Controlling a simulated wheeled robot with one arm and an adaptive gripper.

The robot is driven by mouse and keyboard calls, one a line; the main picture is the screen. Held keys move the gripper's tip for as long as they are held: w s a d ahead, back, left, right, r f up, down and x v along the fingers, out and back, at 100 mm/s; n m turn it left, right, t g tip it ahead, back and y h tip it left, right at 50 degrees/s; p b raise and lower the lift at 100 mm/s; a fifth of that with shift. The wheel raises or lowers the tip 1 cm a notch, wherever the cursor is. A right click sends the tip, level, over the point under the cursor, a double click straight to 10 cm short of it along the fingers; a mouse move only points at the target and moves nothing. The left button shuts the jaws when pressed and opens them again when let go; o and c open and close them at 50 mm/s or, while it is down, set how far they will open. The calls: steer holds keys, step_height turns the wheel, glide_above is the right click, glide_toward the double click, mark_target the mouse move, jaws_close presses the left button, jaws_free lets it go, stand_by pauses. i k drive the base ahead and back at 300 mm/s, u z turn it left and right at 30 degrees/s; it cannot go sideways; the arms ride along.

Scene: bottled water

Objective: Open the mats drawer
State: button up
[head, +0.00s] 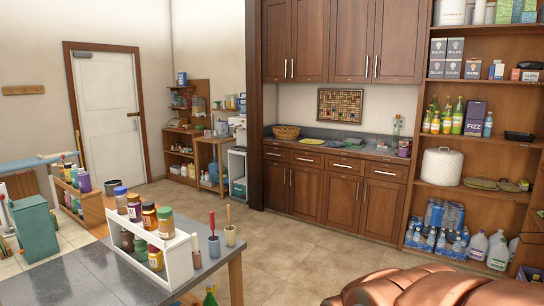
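A row of several wooden drawers runs under the grey counter (330,146) of the brown cabinet across the room. From left to right I see the first drawer (276,153), the second drawer (306,158), the third drawer (343,164) and the right-hand drawer (386,171). All look shut, each with a light horizontal handle. I cannot tell which one is the mats drawer; no readable label shows. Lower doors (342,200) below them are shut. My gripper is not in view.
A table (70,282) with a white bottle rack (178,265) stands at the front left. A brown leather-like seat (435,290) fills the bottom right. Open tiled floor (300,240) lies between. Shelves (480,85) with water packs and jugs stand right of the cabinet.

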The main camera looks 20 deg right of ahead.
mark_target(270, 152)
steer(key=z, duration=0.25)
steer(key=i, duration=0.95)
steer(key=z, duration=0.65)
steer(key=i, duration=3.75)
steer(key=u, duration=0.8)
steer(key=i, duration=1.9)
steer(key=u, duration=1.2)
steer(key=i, duration=0.5)
steer(key=u, duration=0.1)
